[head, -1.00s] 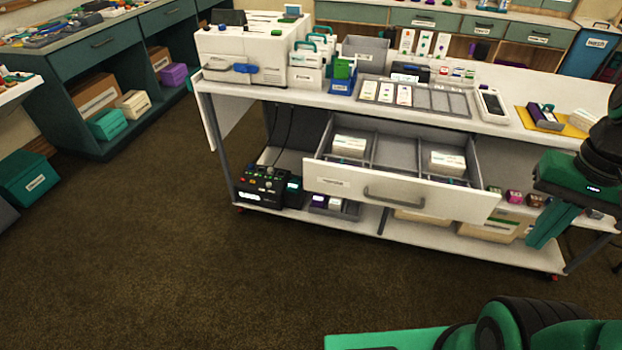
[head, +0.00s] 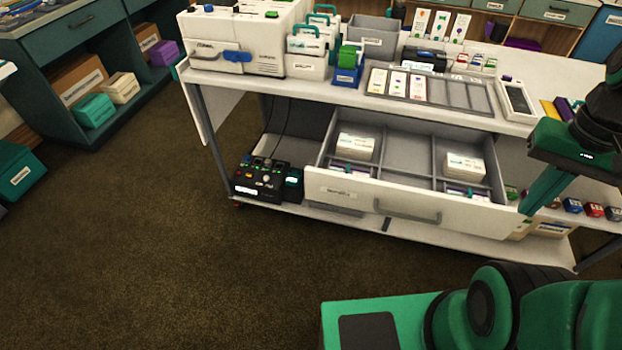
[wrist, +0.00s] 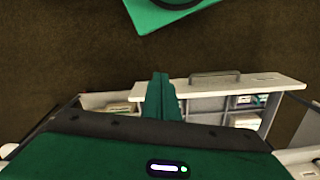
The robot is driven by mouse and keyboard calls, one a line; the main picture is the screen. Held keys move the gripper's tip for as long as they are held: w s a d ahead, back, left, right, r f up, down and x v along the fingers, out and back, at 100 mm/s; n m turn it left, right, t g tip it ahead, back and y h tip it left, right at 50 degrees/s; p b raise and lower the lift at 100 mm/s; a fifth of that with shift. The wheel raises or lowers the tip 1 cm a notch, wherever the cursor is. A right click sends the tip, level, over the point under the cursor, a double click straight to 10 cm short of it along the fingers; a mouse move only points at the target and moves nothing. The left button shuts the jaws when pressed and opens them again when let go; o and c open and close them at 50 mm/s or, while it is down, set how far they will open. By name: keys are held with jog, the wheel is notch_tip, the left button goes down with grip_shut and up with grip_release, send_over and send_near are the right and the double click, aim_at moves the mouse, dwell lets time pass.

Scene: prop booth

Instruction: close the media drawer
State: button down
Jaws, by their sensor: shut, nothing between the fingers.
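The media drawer (head: 470,217) is open, pulled out from under the white cart top. Its white front has a grey bar handle (head: 395,214) and a small label. White boxes of cards (head: 464,167) lie in its compartments. My gripper (head: 528,206) is shut and empty, pointing down by the right end of the drawer front; I cannot tell whether it touches. In the wrist view, my gripper's green fingers (wrist: 160,82) overlap one end of the drawer front (wrist: 265,85), and the handle (wrist: 215,76) is to their right.
The cart top (head: 345,95) holds a white machine (head: 240,45), a card tray (head: 430,88) and bins. A black control box (head: 265,180) sits on the lower shelf, left of the drawer. Open carpet (head: 180,260) lies in front. A teal bench (head: 75,45) stands at left.

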jog(key=shift+d, duration=0.3)
jog(key=w+a+n, duration=0.5)
jog(key=w+n, duration=0.3)
jog(key=n, duration=0.2)
jog(key=n+t+h, duration=0.1)
jog(key=n+t, duration=0.2)
jog(key=n, duration=2.6)
send_near(315, 189)
jog(key=s+a+r, duration=0.1)
jog(key=s+r, duration=0.2)
jog(key=s, duration=0.3)
jog(key=x, duration=0.3)
jog(key=w+x, duration=0.1)
jog(key=x, duration=0.3)
jog(key=w+x, duration=0.1)
jog(key=x, duration=0.3)
jog(key=shift+w+d+r, duration=0.25)
jog(key=shift+r, duration=0.15)
jog(key=shift+w+d, duration=0.15)
jog(key=shift+w, duration=0.4)
